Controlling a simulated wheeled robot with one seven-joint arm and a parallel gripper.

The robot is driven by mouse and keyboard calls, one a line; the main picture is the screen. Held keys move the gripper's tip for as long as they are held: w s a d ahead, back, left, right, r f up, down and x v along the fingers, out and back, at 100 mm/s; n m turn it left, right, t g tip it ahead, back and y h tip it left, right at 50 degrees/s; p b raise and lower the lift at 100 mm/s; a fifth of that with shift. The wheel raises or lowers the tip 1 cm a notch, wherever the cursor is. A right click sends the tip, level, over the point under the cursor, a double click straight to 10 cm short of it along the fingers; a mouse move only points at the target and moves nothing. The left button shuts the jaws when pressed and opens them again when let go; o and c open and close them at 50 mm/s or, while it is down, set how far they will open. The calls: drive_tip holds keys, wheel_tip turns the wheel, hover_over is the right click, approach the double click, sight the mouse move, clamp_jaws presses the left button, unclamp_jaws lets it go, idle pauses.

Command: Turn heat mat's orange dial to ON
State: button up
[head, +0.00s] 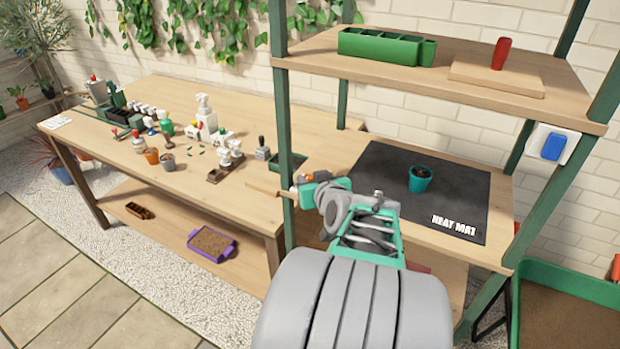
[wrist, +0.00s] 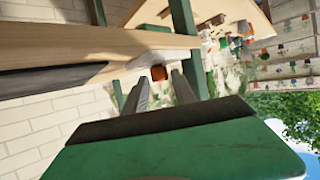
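The black heat mat (head: 385,165) lies on the shelf unit's middle board, with its white lettering at the front right. A teal pot (head: 420,180) of soil stands on it. In the wrist view, the orange dial (wrist: 158,73) sits on a white box (wrist: 172,57) at the edge of the wood. In the head view a small orange part of the dial (head: 306,177) shows beside my gripper (head: 308,187), which hides most of it. In the wrist view my gripper (wrist: 157,84) is open, its two fingers apart with the dial showing between their tips. I cannot tell if they touch it.
A green shelf post (head: 288,110) rises close to my gripper's left. The upper shelf (head: 430,72) hangs above the mat, with a green tray (head: 380,47) on it. A crowded potting bench (head: 130,175) stands at left.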

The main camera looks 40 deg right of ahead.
drive_tip(key=shift+w+d+f, duration=0.15)
drive_tip(key=shift+w, duration=0.2)
drive_tip(key=shift+c, duration=0.2)
clamp_jaws()
